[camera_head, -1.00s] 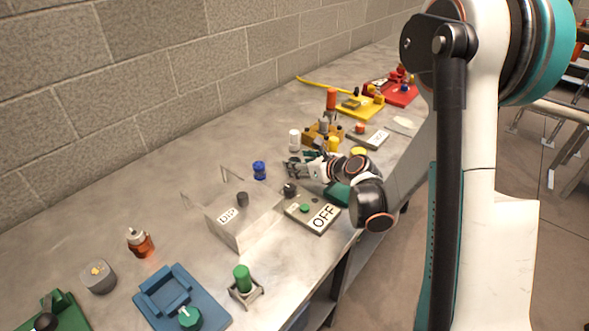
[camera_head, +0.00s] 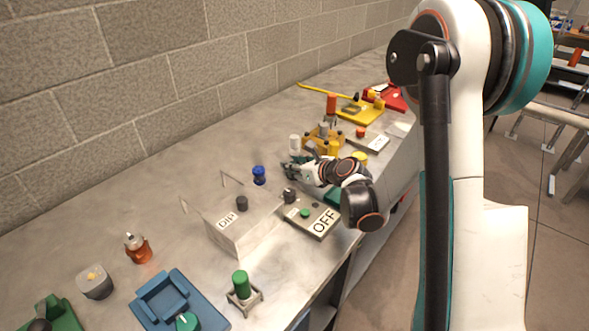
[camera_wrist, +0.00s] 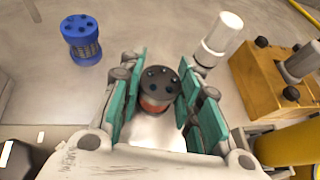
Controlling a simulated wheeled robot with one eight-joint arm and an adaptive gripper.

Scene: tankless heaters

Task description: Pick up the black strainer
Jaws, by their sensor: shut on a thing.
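The black strainer (camera_wrist: 159,84) shows in the wrist view as a short round piece with a black, holed top and a reddish lower part. It sits between the teal finger pads of my gripper (camera_wrist: 160,100), which is shut on it. In the head view my gripper (camera_head: 291,165) is low over the bench, just right of a blue strainer (camera_head: 259,175). The black strainer cannot be made out there among the fingers. Whether it is clear of the bench top is hard to tell. The blue strainer (camera_wrist: 82,38) stands apart at upper left in the wrist view.
An orange bottle (camera_head: 137,247) stands left.

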